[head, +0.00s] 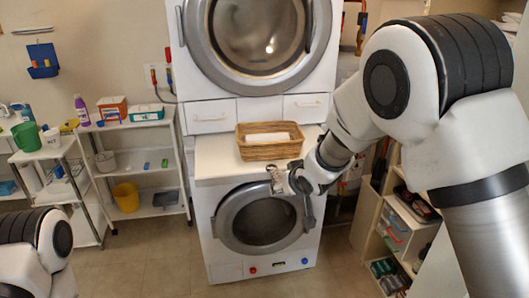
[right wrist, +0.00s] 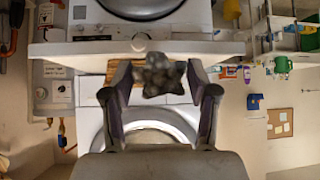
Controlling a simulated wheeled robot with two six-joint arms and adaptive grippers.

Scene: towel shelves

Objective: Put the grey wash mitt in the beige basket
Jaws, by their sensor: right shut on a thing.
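The beige basket (head: 268,152) is a woven tray on the white top above the lower washing machine, with a white folded or rolled thing inside. My right gripper (head: 277,178) is in front of that top, just below and in front of the basket. In the right wrist view my right gripper (right wrist: 159,80) is shut on the dark grey wash mitt (right wrist: 158,77), which is bunched between the fingertips. Part of the basket shows behind the fingers in that view (right wrist: 112,72). My left arm is at the lower left of the head view; its gripper is out of sight.
The lower washing machine (head: 218,262) stands under the top, with another machine (head: 330,72) above the basket, leaving a gap. A white shelf rack (head: 160,183) with a yellow bucket (head: 126,197) is at left. Open shelves (head: 398,232) are at right. The floor in front is clear.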

